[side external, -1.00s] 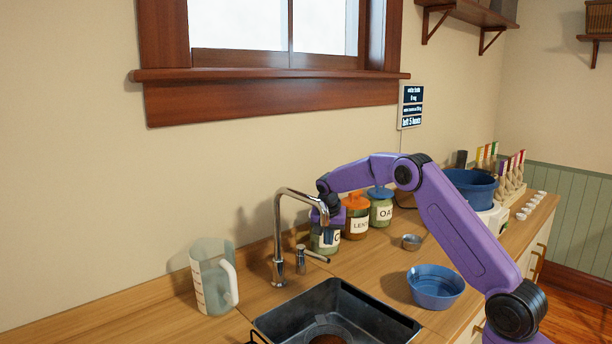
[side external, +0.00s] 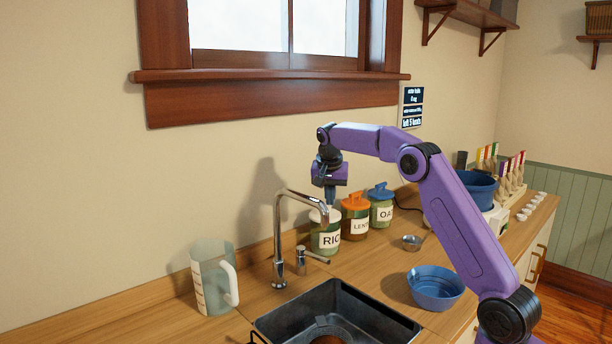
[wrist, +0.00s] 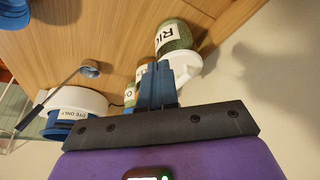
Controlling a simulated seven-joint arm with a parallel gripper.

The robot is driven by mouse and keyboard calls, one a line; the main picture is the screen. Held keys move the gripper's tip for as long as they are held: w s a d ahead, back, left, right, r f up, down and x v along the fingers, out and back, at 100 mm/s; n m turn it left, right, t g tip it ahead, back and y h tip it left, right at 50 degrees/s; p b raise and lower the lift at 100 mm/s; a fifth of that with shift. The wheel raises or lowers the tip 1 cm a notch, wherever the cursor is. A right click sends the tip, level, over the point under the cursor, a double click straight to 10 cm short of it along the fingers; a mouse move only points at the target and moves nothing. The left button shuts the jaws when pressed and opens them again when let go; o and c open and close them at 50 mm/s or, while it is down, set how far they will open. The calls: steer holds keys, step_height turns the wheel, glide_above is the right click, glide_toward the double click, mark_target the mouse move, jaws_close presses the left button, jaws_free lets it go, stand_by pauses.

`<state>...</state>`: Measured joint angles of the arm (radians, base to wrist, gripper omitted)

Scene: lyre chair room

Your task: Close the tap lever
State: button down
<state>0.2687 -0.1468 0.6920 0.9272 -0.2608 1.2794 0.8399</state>
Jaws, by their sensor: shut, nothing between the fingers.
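The chrome tap (side external: 277,240) stands behind the sink, its tall spout arching to the right. The tap lever (side external: 316,257) is a thin handle on a short post (side external: 301,260) right of the spout's base, pointing right and slightly down. My gripper (side external: 330,200) is shut and empty, pointing down, well above the lever, over the rice jar and beside the spout's bend. In the wrist view its blue fingers (wrist: 157,84) are together. I cannot make out the tap or lever in the wrist view.
The rice jar (side external: 325,241), lentil jar (side external: 355,224) and oat jar (side external: 382,211) stand along the wall. A clear jug (side external: 212,280) is left of the tap.

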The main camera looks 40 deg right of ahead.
step_height(320, 180, up, 7)
steer(key=s+a+r+n+y, duration=0.1)
steer(key=s+a+r+n, duration=0.2)
steer(key=a, duration=0.4)
steer(key=s+a+r+n, duration=0.1)
steer(key=s+a+n, duration=0.2)
steer(key=s+a, duration=0.35)
steer(key=s+a+r+n+y, duration=0.1)
steer(key=s+a+r+n, duration=0.15)
steer(key=a, duration=0.45)
steer(key=s+a+f+n+g+y, duration=0.1)
steer(key=s+a+f+n, duration=0.3)
steer(key=s, duration=0.5)
steer(key=s+a+f+n, duration=0.2)
steer(key=s+f+n, duration=0.3)
steer(key=s, duration=0.4)
steer(key=s+d+f+n, duration=0.2)
steer(key=s+f, duration=0.4)
steer(key=s, duration=0.3)
steer(key=s+d+f+n+g, duration=0.1)
steer(key=s+d+f+n, duration=0.2)
steer(key=s+f, duration=0.4)
steer(key=shift+s+d+n+y, duration=0.35)
steer(key=shift+s+d, duration=0.35)
steer(key=shift+s, duration=0.3)
